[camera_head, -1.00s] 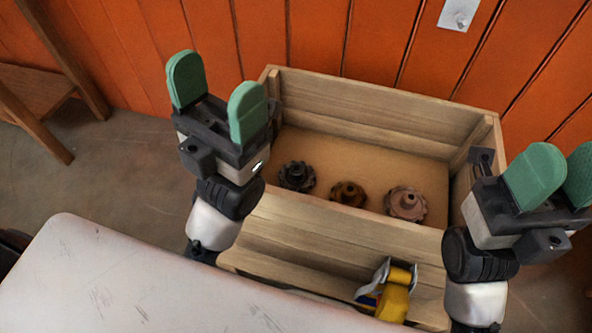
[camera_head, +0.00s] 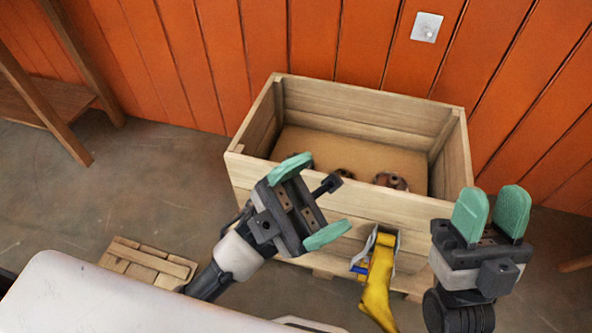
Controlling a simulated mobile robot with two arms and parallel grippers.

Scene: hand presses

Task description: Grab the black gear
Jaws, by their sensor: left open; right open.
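The wooden crate (camera_head: 335,213) stands against the wall with gears on its floor. A brownish gear (camera_head: 344,173) and a copper-coloured gear (camera_head: 391,181) show partly above the front wall. The black gear, at the left of this row, is almost wholly hidden behind my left gripper's upper finger and the crate's front wall. My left gripper (camera_head: 308,201) is open and empty, tilted to the right, in front of the crate. My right gripper (camera_head: 491,213) is open and empty, fingers up, at the crate's right front corner.
A yellow strap-like object (camera_head: 380,280) hangs at the crate's front. A white tabletop (camera_head: 130,300) fills the lower left. A small wooden pallet (camera_head: 150,265) lies on the floor at left. A wooden shelf (camera_head: 50,100) stands far left.

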